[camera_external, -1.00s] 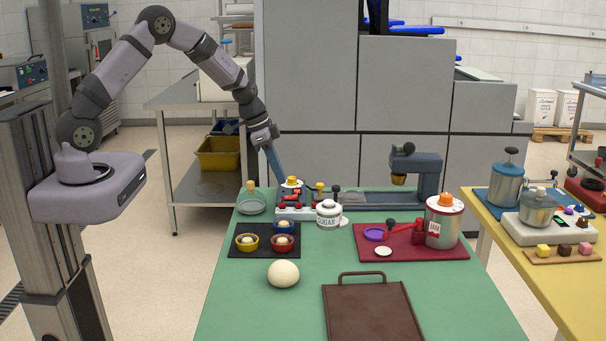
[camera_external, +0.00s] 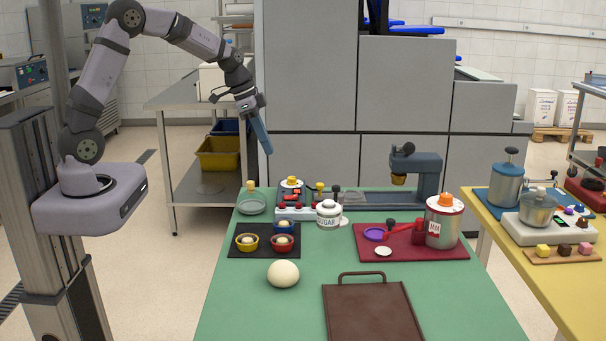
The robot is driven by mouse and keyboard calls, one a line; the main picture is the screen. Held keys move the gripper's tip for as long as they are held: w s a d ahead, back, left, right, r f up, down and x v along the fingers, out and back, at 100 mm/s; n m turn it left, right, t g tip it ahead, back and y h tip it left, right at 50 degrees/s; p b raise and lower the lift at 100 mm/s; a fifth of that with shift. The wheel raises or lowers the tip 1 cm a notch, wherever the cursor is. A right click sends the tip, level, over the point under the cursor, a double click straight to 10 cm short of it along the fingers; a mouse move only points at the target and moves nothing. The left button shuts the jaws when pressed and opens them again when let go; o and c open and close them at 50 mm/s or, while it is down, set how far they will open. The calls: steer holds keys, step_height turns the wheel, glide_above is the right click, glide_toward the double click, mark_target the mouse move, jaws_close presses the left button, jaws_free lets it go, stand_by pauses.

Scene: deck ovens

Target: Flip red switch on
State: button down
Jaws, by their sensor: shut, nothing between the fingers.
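A small device with red parts and a yellow knob (camera_external: 292,197) stands at the back left of the green table. Its front panel is pale with small red switch-like parts (camera_external: 294,206). Which of these is the red switch, and whether it is on or off, is too small to tell. My gripper (camera_external: 265,147) is shut and empty, with its blue fingers pointing down. It hangs in the air above and to the left of the device, clear of it.
A dark mat (camera_external: 239,251) with several small bowls lies in front. A red mat (camera_external: 453,252) holds a jam jar (camera_external: 443,222). A dough ball (camera_external: 283,274) and brown tray (camera_external: 369,312) are nearer. Air around the gripper is free.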

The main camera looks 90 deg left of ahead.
mark_target(295, 196)
steer(key=shift+w+d+r+b, duration=0.15)
steer(key=shift+w+b, duration=0.3)
steer(key=shift+w, duration=0.45)
steer(key=p+x, duration=0.4)
steer(key=x, duration=0.9)
steer(key=shift+w+f+p, duration=0.1)
steer(key=shift+f+p, duration=0.2)
steer(key=shift+f, duration=0.2)
